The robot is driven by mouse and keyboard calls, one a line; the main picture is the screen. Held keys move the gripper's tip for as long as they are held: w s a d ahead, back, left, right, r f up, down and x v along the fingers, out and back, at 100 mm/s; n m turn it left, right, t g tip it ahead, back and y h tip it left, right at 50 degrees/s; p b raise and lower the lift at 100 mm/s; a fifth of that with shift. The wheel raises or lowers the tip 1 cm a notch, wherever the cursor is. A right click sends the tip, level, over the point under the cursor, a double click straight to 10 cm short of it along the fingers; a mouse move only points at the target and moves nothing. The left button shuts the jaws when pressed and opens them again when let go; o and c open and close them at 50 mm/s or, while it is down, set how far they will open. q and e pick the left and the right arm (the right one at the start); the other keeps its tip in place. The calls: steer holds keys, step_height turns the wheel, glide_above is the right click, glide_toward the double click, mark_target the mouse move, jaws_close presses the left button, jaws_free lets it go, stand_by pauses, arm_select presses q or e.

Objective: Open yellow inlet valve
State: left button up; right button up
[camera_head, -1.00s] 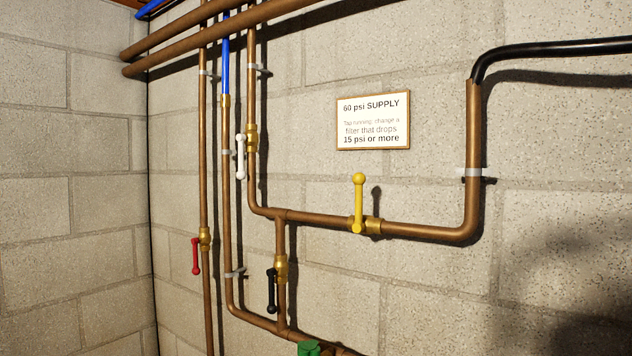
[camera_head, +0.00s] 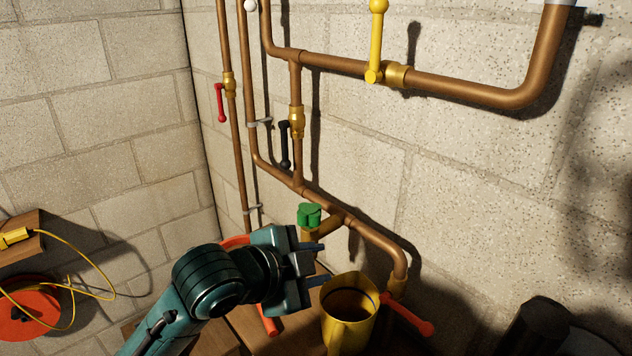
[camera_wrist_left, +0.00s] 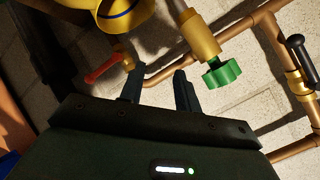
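The yellow inlet valve handle (camera_head: 376,40) is at the top of the head view. It stands upright, across the horizontal copper pipe, on a brass body (camera_head: 396,75). My left gripper (camera_head: 320,264) is well below it and to its left, beside the green knob (camera_head: 310,214) and the yellow pitcher (camera_head: 347,318). It touches no handle that I can see. In the left wrist view its two fingers (camera_wrist_left: 158,87) are apart with nothing between them. The yellow handle does not show in that view. My right gripper is not in view.
A red lever (camera_head: 221,102) and a black lever (camera_head: 285,145) hang on the pipes to the left. An orange lever (camera_head: 408,315) sticks out by the pitcher. An orange cord reel (camera_head: 25,310) is at the lower left. The wall right of the pipes is clear.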

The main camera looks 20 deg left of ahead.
arm_select(q)
steer(key=w+d+r+m+t+h, duration=0.1)
steer(key=w+r+m+h, duration=0.1)
steer(key=r+m, duration=0.5)
steer(key=w+d+r+m+t+h, duration=0.1)
steer(key=w+r+m, duration=0.15)
steer(key=r, duration=0.85)
steer(key=m+t+h, duration=0.2)
steer(key=m, duration=0.7)
glide_toward(371, 5)
steer(key=d, duration=0.1)
steer(key=b+x, duration=0.1)
steer(key=x, duration=0.7)
steer(key=shift+a+f, duration=0.1)
steer(key=shift+a, duration=0.15)
steer(key=shift+w+d+b, duration=0.15)
steer(key=shift+w+b, duration=0.2)
steer(key=shift+w, duration=0.1)
steer(key=c, duration=0.4)
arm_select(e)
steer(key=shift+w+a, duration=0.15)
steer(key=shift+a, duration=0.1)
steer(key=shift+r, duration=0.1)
